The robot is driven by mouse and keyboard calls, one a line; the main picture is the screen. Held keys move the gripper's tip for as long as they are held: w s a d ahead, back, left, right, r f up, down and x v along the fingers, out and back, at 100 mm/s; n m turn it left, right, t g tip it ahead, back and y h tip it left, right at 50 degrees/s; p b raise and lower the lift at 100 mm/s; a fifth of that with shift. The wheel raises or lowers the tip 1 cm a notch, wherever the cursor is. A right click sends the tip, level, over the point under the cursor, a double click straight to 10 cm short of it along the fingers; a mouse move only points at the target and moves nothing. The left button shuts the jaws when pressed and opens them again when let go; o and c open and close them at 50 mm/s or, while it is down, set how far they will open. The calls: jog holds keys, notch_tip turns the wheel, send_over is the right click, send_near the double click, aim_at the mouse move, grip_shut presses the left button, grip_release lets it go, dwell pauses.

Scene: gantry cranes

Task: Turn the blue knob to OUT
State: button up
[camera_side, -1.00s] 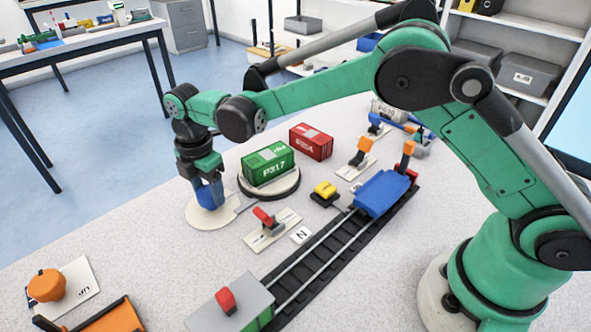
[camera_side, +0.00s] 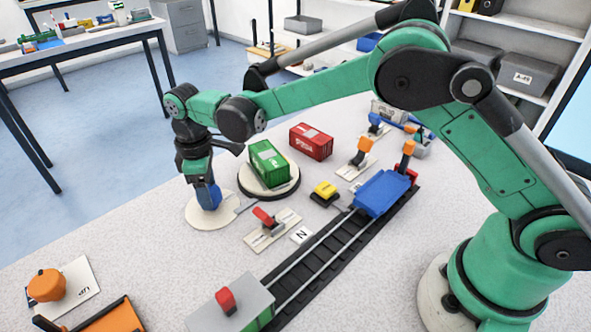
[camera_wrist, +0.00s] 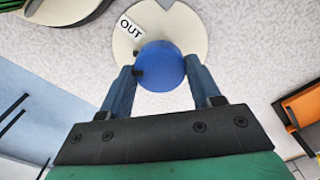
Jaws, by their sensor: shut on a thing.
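The blue knob (camera_wrist: 161,66) sits on a round cream base plate (camera_wrist: 185,30). It also shows in the side view (camera_side: 209,196), partly covered by my fingers. A white label reading OUT (camera_wrist: 131,27) is on the plate, up and left of the knob in the wrist view. A small dark mark on the knob's left side (camera_wrist: 138,71) lies close to my left finger, below the label. My gripper (camera_wrist: 160,82) points down over the knob, with one finger on each side, shut on it.
A turntable (camera_side: 268,193) beside the knob bears a green container (camera_side: 269,163). A red container (camera_side: 311,142) stands behind it.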

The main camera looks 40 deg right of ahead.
jog(key=m, duration=0.3)
jog(key=shift+m, duration=2.2)
jog(key=o, duration=1.3)
jog(key=shift+r, duration=2.85)
